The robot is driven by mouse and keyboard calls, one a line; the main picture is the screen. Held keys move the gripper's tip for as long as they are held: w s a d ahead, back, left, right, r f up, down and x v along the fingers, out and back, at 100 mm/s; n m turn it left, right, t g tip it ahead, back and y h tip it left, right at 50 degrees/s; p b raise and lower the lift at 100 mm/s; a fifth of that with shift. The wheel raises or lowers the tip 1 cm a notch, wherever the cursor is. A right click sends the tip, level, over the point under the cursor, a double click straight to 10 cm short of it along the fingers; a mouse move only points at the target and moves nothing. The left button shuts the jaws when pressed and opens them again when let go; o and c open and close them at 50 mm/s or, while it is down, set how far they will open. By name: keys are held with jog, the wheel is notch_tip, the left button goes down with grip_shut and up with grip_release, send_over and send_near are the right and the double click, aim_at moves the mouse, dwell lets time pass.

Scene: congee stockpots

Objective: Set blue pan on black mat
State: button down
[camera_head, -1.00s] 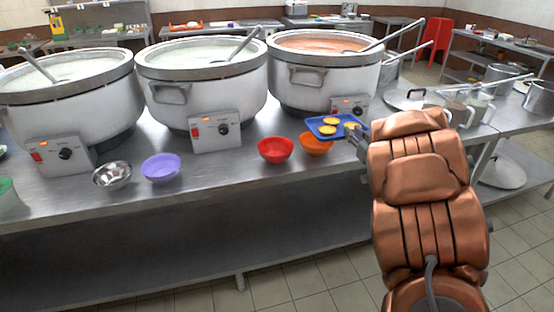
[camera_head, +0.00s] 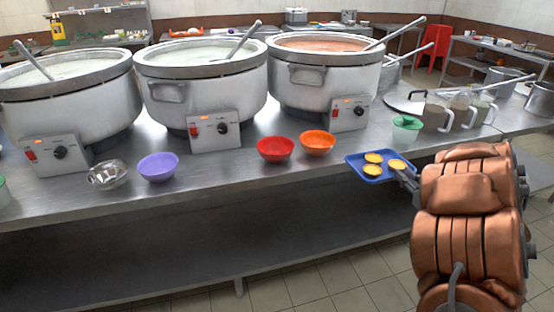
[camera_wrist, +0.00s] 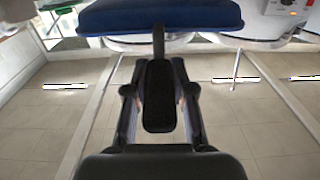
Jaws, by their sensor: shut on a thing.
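The blue pan (camera_head: 355,160) is a shallow rectangular tray with 3 round yellow pieces lying in it. In the head view it is held about level, over or just in front of the counter's front edge. My gripper (camera_head: 404,177) is shut on its near right side. In the wrist view the dark underside of the blue pan (camera_wrist: 160,16) spans the top, with my gripper (camera_wrist: 160,50) below it. I cannot make out a black mat in either view.
The steel counter (camera_head: 230,165) carries three large stockpots. Along its front are an orange bowl (camera_head: 318,142), a red bowl (camera_head: 275,149), a purple bowl (camera_head: 158,167) and a metal bowl (camera_head: 107,175). A green cup (camera_head: 406,129) and clear jugs (camera_head: 437,117) stand behind the pan.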

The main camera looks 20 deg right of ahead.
jog(key=shift+s+d+f+b, duration=1.05)
jog(key=shift+s+f, duration=0.85)
jog(key=shift+s, duration=2.95)
jog(key=w+p, duration=0.1)
jog(key=w, duration=3.1)
jog(key=shift+f+p, duration=0.3)
jog(key=shift+f, duration=0.05)
jog(key=c, duration=1)
grip_release()
